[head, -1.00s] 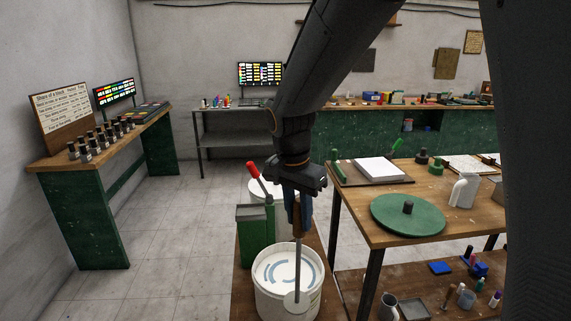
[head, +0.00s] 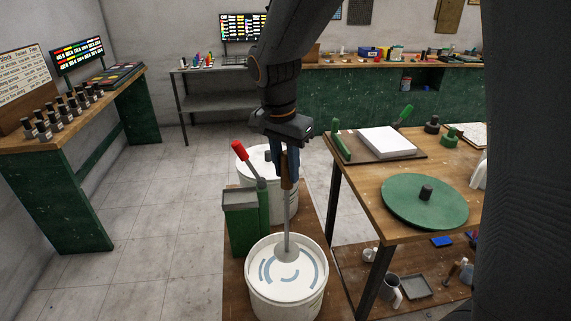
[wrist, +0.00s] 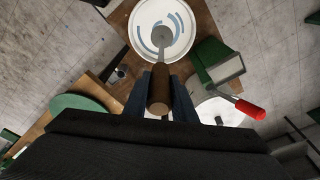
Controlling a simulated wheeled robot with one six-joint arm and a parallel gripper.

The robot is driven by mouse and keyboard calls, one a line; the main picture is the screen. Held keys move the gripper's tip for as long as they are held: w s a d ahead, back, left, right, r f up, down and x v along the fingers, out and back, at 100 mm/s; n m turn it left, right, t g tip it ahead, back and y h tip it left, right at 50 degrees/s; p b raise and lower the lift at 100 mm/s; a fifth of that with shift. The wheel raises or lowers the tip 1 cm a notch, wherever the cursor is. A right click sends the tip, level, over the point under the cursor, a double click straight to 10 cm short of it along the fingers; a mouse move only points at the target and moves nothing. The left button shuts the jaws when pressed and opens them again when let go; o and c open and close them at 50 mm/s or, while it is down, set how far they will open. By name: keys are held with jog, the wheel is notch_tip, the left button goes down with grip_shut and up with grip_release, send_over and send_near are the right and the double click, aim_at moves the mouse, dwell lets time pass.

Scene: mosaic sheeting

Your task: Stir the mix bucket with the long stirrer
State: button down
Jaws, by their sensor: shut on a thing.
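The mix bucket (head: 272,302) is white, with blue-grey arcs on its pale contents, and stands at the bottom of the head view. It also shows at the top of the wrist view (wrist: 185,42). My gripper (head: 287,172) is shut on the wooden handle of the long stirrer (head: 288,220), above the bucket. The stirrer hangs upright, its grey shaft ending in a round disc. The disc appears over the middle of the bucket's opening, inside the rim in both views. I cannot tell whether it touches the mix.
Behind the bucket stand a green box (head: 240,225) with a red-handled lever (head: 240,152) and a second white bucket (head: 260,168). A wooden table (head: 375,205) with a green turntable (head: 425,203) is close on the right. Grey floor (head: 150,230) is clear on the left.

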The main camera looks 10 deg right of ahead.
aim_at(287, 182)
notch_tip(287, 182, down, 4)
jog(key=b, duration=0.3)
notch_tip(287, 182, down, 9)
jog(key=b, duration=0.4)
jog(key=shift+r+b, duration=0.2)
jog(key=shift+b, duration=0.1)
dwell(0.4)
